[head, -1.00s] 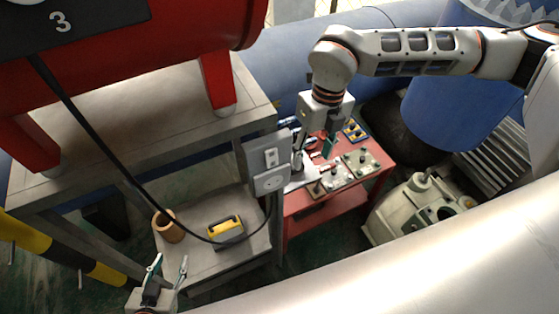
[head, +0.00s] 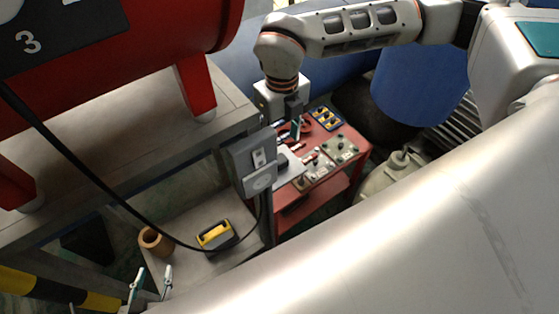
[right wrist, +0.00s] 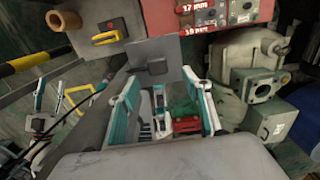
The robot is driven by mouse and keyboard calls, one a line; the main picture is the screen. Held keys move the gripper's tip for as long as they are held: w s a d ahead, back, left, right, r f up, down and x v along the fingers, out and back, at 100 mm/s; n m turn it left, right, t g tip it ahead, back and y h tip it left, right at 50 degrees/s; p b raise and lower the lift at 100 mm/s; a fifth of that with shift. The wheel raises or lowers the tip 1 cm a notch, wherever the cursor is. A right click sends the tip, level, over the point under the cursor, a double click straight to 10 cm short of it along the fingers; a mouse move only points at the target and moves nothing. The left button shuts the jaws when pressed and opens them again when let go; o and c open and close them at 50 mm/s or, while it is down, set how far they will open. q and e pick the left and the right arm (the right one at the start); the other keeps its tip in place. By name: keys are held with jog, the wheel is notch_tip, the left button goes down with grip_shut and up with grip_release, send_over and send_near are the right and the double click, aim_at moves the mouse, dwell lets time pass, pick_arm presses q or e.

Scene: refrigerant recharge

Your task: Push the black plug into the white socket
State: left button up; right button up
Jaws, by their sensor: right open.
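The white round socket (head: 262,182) is on the lower part of a grey wall box (head: 240,165), below a switch. A dark block (head: 282,160), which looks like the black plug, is on a light grey plate beside the box; it also shows in the right wrist view (right wrist: 157,67). My right gripper (head: 296,128) is open and empty, just right of the box and above the plate. In the right wrist view its fingers (right wrist: 162,88) stand wide apart, with the dark block beyond their tips. My left gripper (head: 151,282) is open and empty at the lower left.
A red bench (head: 300,210) with control panels stands right of the box.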

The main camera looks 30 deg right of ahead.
aim_at(280, 162)
jog(key=shift+f, duration=1.05)
jog(key=shift+f, duration=0.1)
jog(key=shift+w+a+f+p, duration=0.1)
jog(key=shift+f+p, duration=0.1)
jog(key=shift+f, duration=0.65)
jog(key=shift+a+f+p, duration=0.1)
jog(key=shift+f+p, duration=0.05)
jog(key=shift+f, duration=0.7)
jog(key=shift+w+a+f+p, duration=0.1)
jog(key=shift+f+p, duration=0.1)
jog(key=shift+f, duration=0.65)
jog(key=c, duration=1.1)
